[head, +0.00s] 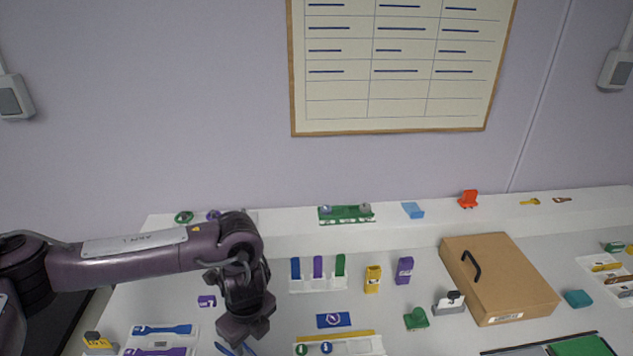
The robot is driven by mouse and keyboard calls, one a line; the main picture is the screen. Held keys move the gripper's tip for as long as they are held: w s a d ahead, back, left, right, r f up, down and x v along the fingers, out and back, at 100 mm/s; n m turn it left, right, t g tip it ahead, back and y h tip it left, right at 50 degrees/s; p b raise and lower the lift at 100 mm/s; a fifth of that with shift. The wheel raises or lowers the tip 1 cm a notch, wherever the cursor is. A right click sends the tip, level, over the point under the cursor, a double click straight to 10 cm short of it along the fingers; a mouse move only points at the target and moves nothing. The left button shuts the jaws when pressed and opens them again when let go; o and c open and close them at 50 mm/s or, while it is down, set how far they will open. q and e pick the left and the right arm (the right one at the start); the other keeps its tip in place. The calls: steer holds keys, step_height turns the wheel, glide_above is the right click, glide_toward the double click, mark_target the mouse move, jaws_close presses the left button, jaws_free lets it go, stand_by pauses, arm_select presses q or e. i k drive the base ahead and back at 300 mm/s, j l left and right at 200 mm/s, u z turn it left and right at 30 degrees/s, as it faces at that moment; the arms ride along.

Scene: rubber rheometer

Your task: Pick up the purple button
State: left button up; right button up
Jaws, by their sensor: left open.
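A small round purple piece (213,215), which may be the purple button, lies on the raised back shelf, partly beside my arm. A small purple block with a pale mark (206,301) lies on the table left of my left gripper. I cannot tell for certain which one is the button. My left gripper (246,334) points down over the front left of the table, open, with nothing seen held in it. Blue tips of an object (223,348) show just below it, partly cut off. My right gripper is not in view.
A green ring (184,217) lies on the shelf. A rack of coloured strips (318,284), a yellow bottle (373,279), a purple box (404,270) and a cardboard box with a black handle (500,280) stand to the right. A tray with blue and purple tools (162,341) lies left.

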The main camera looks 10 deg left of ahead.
mark_target(332, 318)
steer(key=k, duration=1.5)
